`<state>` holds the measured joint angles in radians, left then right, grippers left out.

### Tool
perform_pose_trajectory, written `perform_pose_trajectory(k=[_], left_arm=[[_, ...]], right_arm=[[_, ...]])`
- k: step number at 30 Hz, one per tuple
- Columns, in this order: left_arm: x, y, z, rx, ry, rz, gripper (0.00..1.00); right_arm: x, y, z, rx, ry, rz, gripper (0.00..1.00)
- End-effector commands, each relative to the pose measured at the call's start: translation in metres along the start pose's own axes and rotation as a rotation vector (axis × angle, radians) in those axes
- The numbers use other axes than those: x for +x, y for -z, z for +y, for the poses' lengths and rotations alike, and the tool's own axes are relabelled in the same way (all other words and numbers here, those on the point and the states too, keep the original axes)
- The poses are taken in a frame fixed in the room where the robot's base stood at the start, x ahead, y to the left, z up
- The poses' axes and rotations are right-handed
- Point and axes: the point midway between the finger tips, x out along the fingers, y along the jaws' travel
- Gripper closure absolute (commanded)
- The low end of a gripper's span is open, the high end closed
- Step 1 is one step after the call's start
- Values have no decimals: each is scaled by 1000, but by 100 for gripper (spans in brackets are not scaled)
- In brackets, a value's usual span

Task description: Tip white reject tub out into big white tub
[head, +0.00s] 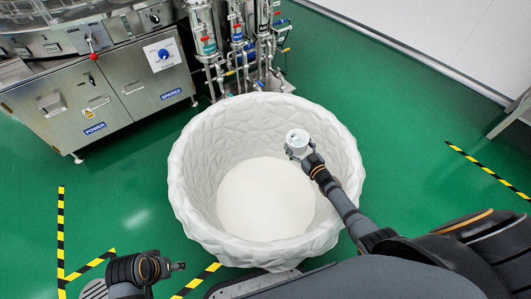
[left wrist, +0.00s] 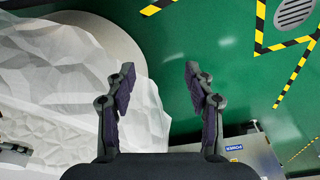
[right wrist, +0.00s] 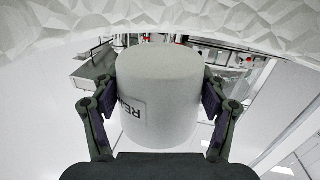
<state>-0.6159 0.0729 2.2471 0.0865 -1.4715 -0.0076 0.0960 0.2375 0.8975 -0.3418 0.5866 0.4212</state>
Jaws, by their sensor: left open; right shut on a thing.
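The big white tub (head: 185,190) stands on the floor in the middle of the head view, with a faceted wall and a smooth pale bottom. My right gripper (head: 300,150) is over its inside, right of centre, and is shut on the small white reject tub (head: 298,137). The right wrist view shows the reject tub (right wrist: 158,85) between both fingers, with part of a dark-lettered label. I cannot tell its contents or exact tilt. My left gripper (left wrist: 160,85) is open and empty, outside the big tub near its front left in the head view.
A steel machine (head: 130,90) with labelled cabinet doors stands behind and left of the big tub. Upright pipes and cylinders (head: 237,45) stand just behind its rim. Yellow-black tape (head: 60,235) marks the green floor.

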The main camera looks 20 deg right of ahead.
Motion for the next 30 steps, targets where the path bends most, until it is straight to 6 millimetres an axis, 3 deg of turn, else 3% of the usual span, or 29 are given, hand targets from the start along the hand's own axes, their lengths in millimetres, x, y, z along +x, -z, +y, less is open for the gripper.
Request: perform_pose_trajectory(k=[11, 15, 30], left_arm=[[-14, -4, -4, -3, 19, -53, 46], [2, 0, -8, -6, 25, -47, 46], [34, -2, -15, -13, 36, -40, 46]], right_arm=[[0, 13, -11, -187, -8, -16, 58], [1, 17, -16, -257, -11, -21, 58], [1, 33, -35, -505, -23, -45, 58]])
